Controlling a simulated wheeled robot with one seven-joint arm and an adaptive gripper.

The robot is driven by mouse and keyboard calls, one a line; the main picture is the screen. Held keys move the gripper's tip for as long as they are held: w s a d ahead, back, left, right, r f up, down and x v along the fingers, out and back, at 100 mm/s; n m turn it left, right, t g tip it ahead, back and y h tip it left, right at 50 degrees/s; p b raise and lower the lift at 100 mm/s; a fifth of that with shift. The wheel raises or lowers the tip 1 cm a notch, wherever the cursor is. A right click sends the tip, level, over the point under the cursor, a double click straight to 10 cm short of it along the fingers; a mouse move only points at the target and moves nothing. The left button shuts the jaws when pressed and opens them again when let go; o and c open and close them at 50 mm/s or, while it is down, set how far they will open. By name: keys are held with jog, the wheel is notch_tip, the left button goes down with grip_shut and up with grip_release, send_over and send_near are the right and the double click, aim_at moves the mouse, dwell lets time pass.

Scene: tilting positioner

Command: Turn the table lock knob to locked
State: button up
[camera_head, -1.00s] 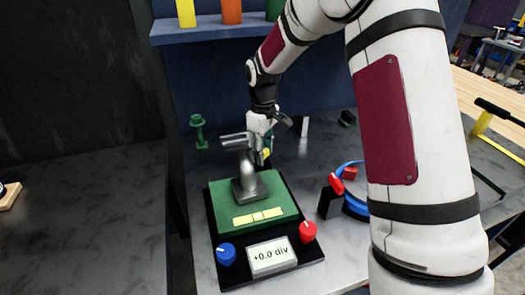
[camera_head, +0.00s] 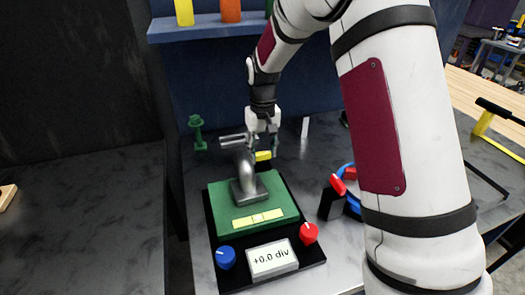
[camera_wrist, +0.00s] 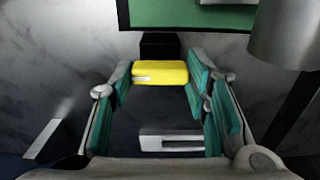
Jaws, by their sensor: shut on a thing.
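The table lock knob is a yellow bar (camera_wrist: 160,72) in front of a black block behind the green tilting table. In the wrist view it lies crosswise between the teal finger pads. My gripper (camera_wrist: 160,80) is shut on it, with a pad at each end. In the head view the yellow knob (camera_head: 263,156) shows partly beneath my gripper (camera_head: 262,146), behind the grey post. The green table (camera_head: 228,206) carries a yellow level vial and the grey post (camera_head: 246,180). The display (camera_head: 270,258) reads +0.0 div.
A blue knob (camera_head: 226,257) and a red knob (camera_head: 309,233) sit on the black base's front. A green stand (camera_head: 197,132) is at the left. A blue ring with red parts (camera_head: 352,203) is at the right. A shelf (camera_head: 205,33) is behind.

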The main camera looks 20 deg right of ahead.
aim_at(263, 153)
dwell(0.5)
jog(key=o, duration=1.2)
jog(key=shift+c, duration=0.2)
notch_tip(263, 153, up, 12)
